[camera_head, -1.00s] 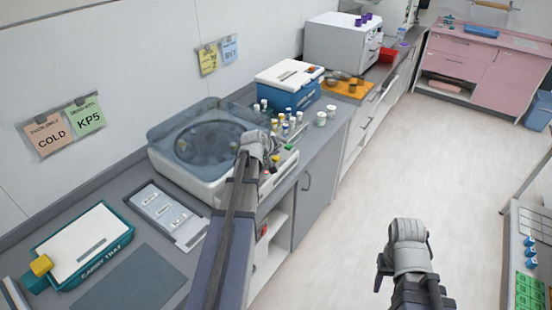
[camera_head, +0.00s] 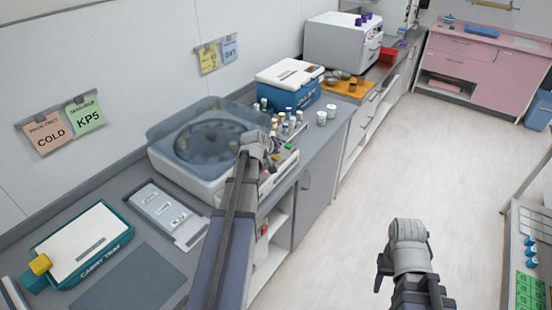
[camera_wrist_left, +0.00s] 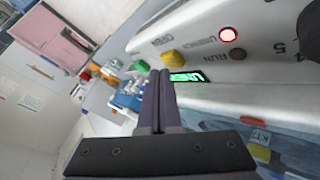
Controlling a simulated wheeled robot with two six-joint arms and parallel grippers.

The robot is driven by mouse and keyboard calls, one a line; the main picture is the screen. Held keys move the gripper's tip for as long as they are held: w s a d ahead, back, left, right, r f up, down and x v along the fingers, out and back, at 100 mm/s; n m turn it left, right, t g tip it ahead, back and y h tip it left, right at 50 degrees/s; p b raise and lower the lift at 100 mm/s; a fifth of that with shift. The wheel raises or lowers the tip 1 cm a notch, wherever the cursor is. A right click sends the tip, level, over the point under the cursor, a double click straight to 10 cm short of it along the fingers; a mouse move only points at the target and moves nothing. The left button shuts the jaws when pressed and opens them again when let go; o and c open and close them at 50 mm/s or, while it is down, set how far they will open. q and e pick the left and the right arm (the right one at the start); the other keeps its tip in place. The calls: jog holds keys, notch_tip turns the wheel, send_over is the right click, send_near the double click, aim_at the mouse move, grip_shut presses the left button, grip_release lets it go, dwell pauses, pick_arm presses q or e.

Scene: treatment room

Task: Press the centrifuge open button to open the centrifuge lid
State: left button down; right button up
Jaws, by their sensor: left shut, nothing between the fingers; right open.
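The centrifuge (camera_head: 190,180) stands on the counter, with its smoky see-through lid (camera_head: 170,122) over the rotor; I cannot tell if the lid is slightly raised. My left gripper (camera_head: 270,150) is at the centrifuge's front panel and hides part of it. In the left wrist view its shut, empty fingers (camera_wrist_left: 161,74) point at the panel, close to a yellow button (camera_wrist_left: 173,60) near the word OPEN. I cannot tell if they touch it. A red light (camera_wrist_left: 228,33) is lit beside a dark RUN light (camera_wrist_left: 237,55). My right gripper (camera_head: 405,240) is open over the floor.
A blue-and-white box (camera_head: 288,82) and several small vials (camera_head: 286,116) stand behind the centrifuge. A teal carry tray (camera_head: 82,245) and a grey panel (camera_head: 168,212) lie on the near counter.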

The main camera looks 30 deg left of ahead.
aim_at(275, 159)
pick_arm(q)
jog(key=shift+f+b, duration=0.55)
jog(key=shift+f, duration=0.15)
dwell(0.7)
jog(key=shift+r, duration=0.1)
jog(key=shift+r+p, duration=0.85)
jog(key=shift+p, duration=0.15)
notch_tip(275, 159, up, 5)
jog(key=p, duration=0.5)
jog(key=shift+r, duration=0.1)
dwell(0.6)
